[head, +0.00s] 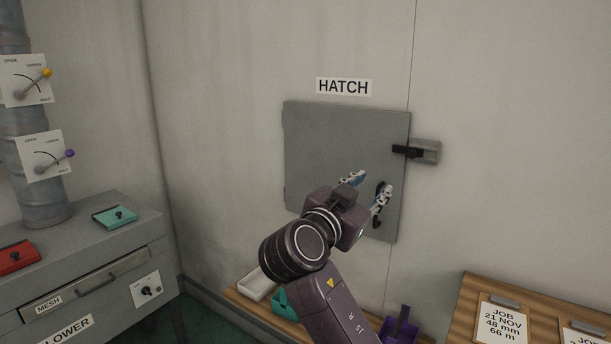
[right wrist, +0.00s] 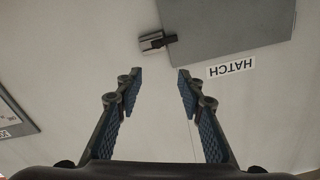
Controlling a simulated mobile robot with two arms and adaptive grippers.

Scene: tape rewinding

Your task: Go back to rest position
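My right gripper (head: 368,190) is raised in front of the grey hatch door (head: 320,135) on the wall. Its two fingers are spread apart with nothing between them. In the right wrist view the open fingers (right wrist: 158,85) point at bare wall, with the hatch (right wrist: 225,25) beyond them at the top right. The hatch door looks closed, and a latch with a black knob (head: 408,152) sits at its right edge. A dark handle on the hatch is partly hidden behind the gripper. My left gripper is not in view.
A wooden shelf (head: 240,296) below the hatch holds a white tray (head: 256,286), a teal scoop (head: 284,303) and a purple scoop (head: 399,328). A grey cabinet (head: 75,240) stands at left beside a pipe with two levers. A board with job cards (head: 503,322) is at lower right.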

